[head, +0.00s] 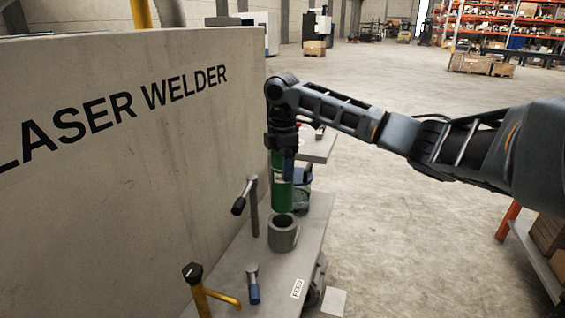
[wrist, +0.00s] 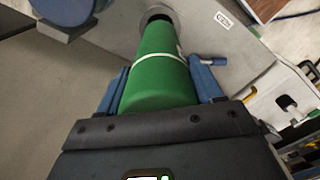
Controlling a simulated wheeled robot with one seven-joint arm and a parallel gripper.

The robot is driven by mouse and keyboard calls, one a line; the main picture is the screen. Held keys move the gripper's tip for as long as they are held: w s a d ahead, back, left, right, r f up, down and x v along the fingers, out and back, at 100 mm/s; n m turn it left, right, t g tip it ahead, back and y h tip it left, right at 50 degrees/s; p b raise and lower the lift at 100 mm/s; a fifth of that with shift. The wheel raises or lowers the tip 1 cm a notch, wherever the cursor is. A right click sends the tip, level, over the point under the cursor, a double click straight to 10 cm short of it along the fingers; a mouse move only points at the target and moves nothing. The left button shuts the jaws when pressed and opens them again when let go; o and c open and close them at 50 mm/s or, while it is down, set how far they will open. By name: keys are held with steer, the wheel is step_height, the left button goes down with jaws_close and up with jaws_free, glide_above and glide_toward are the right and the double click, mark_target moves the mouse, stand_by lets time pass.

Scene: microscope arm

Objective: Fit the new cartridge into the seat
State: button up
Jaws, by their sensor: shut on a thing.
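A green cartridge (head: 281,190) hangs upright in my gripper (head: 283,158), which is shut on it. In the wrist view the green cartridge (wrist: 160,75) lies between the two blue fingers of my gripper (wrist: 165,85), with a thin white band around it. The seat, a grey hollow cylinder (head: 283,236), stands on the bench below the cartridge. In the head view the cartridge's lower end is just above the seat's rim. In the wrist view the seat (wrist: 156,16) shows partly beyond the cartridge's far end. I cannot tell how exactly the two line up.
A grey bench (head: 270,290) carries a post with a black-handled lever (head: 246,196), a yellow lever with a black knob (head: 208,290) and a small blue-handled piece (head: 252,285). The large laser welder wall (head: 130,170) stands close at left. Open floor (head: 400,240) lies to the right.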

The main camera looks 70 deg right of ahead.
mark_target(282, 191)
steer(key=shift+f+b, duration=0.8)
steer(key=shift+f, duration=1.25)
steer(key=shift+p, duration=0.8)
stand_by(0.3)
